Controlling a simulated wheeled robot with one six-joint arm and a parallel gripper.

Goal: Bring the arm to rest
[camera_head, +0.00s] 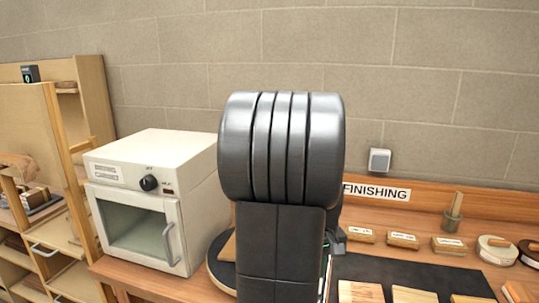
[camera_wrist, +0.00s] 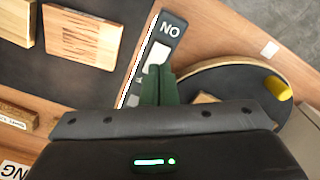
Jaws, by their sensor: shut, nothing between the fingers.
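My gripper (camera_wrist: 160,72) shows in the wrist view as dark green fingers, pressed together with nothing between them. It points at a grey strip marked "NO" with light pads (camera_wrist: 161,48), lying on the wooden bench; I cannot tell whether the fingertips touch it. In the head view my own dark arm links stand in the middle and hide most of the gripper and the bench behind them.
A white oven (camera_head: 150,195) with a closed glass door stands left of my arm. A round dark board (camera_wrist: 225,85) with a yellow piece lies beside the strip. A dark mat (camera_head: 390,270) holds wood blocks (camera_wrist: 85,36). Small labelled blocks (camera_head: 403,240) line the back right.

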